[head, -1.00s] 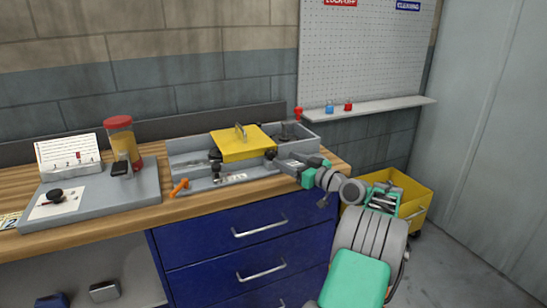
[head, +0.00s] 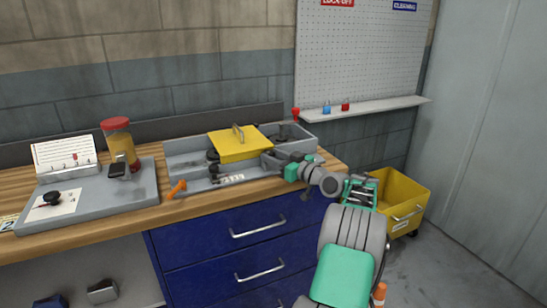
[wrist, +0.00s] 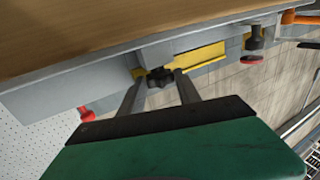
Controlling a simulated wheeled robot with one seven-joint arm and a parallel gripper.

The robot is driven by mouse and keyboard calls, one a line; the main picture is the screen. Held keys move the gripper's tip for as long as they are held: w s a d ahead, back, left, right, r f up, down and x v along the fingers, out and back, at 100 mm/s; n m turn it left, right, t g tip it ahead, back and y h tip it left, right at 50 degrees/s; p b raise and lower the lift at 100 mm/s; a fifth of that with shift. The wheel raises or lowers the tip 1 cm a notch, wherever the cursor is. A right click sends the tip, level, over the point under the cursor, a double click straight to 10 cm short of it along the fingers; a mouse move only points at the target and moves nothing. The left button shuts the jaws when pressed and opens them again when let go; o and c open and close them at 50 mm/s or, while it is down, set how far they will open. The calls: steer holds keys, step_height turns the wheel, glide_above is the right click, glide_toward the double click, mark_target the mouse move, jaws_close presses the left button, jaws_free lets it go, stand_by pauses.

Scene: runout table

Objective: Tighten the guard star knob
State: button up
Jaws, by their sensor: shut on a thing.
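The black star knob (wrist: 159,76) is between my two fingertips at the edge of the grey runout frame in the wrist view. My gripper (wrist: 158,84) is shut on it. In the head view my gripper (head: 268,159) reaches in from the right to the front right corner of the yellow guard (head: 238,150), and its fingers hide the knob. The guard lies over the grey tray-like frame (head: 185,146) with its handle up. A strip of the guard (wrist: 200,56) also shows in the wrist view.
A second dark knob (head: 214,172) and an orange lever (head: 177,188) are along the frame's front, left of my gripper. A grey board (head: 140,188) with a red-lidded jar (head: 119,145) stands farther left. A yellow bin (head: 405,205) stands on the floor at right.

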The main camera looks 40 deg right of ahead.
jaws_close()
steer(key=shift+a+m+h+b, duration=0.1)
steer(key=shift+m+h+b, duration=0.25)
steer(key=shift+h, duration=0.15)
steer(key=shift+a+m+h+b, duration=0.25)
steer(key=shift+m+h+b, duration=0.5)
steer(key=shift+h, duration=0.45)
steer(key=m+h, duration=0.1)
steer(key=h, duration=0.1)
steer(key=m+h, duration=0.1)
steer(key=shift+w+a+g+h+b, duration=0.1)
steer(key=shift+a+g+h+b, duration=0.2)
steer(key=shift+a+g+h, duration=0.1)
steer(key=m+g+h, duration=0.1)
steer(key=h, duration=0.1)
steer(key=m+g+h, duration=0.1)
steer(key=m+h, duration=0.1)
steer(key=shift+w+a, duration=0.2)
steer(key=shift+m+g+h+b, duration=0.3)
steer(key=shift+m+g+h, duration=0.5)
steer(key=shift+m+h, duration=0.25)
